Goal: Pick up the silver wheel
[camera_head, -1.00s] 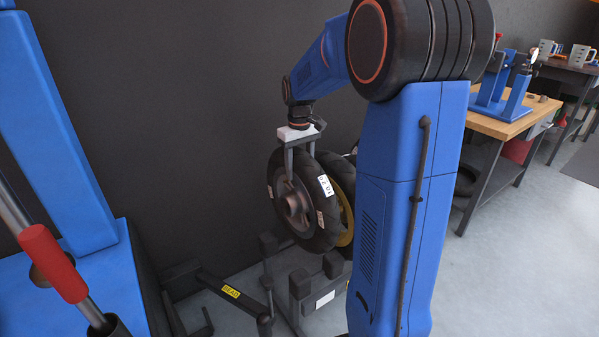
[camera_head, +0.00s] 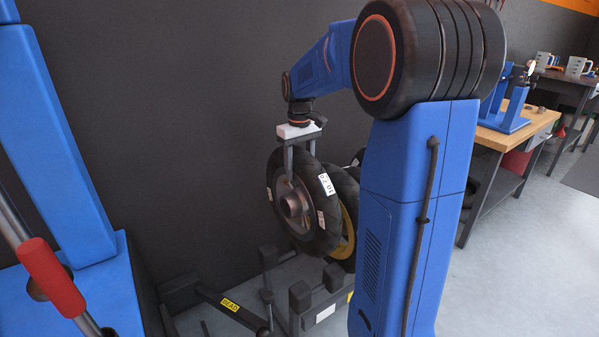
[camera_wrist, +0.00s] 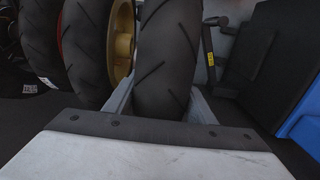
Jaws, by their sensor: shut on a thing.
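The silver wheel (camera_head: 292,205) has a black tyre with white labels and a grey hub. It hangs upright below my gripper (camera_head: 300,160), whose two grey fingers straddle the top of the tyre. In the wrist view the tyre (camera_wrist: 168,60) fills the space between the fingers of my gripper (camera_wrist: 160,100), which is shut on it. The wheel is above the dark stand (camera_head: 299,298); its lower edge looks clear of it.
A gold-rimmed wheel (camera_head: 348,225) is close behind the silver one, with further tyres beyond. A blue lift (camera_head: 105,285) with a red-gripped lever (camera_head: 50,278) is at left. A dark wall is behind; a wooden bench (camera_head: 510,132) is at right.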

